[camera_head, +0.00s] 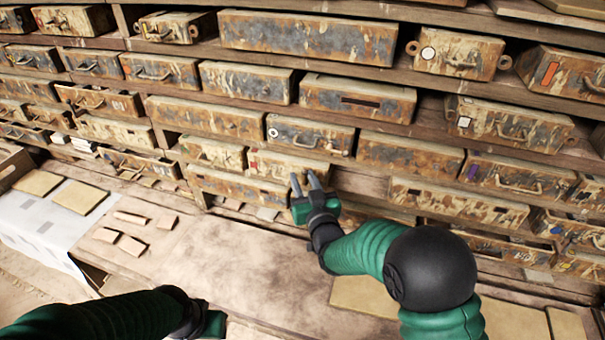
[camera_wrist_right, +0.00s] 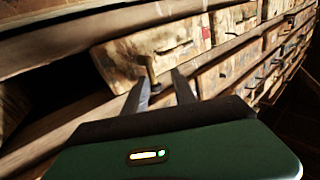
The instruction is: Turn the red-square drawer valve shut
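A worn cream-and-rust drawer (camera_head: 275,166) with a small red mark near its left end sits in the lower rows of the shelf. My right gripper (camera_head: 304,178) is in front of its right part, fingers apart. In the right wrist view, the open fingers (camera_wrist_right: 158,80) point at a drawer front (camera_wrist_right: 118,62). A brass-coloured valve or handle (camera_wrist_right: 149,70) stands out there, lined up near the gap between the fingers; I cannot tell if they touch it.
Rows of similar drawers fill the shelf, some with ring or bar handles. Below is a dusty bench (camera_head: 220,255), mostly clear in the middle. Loose tiles (camera_head: 130,217) and a white sheet (camera_head: 40,220) with tan tiles lie left.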

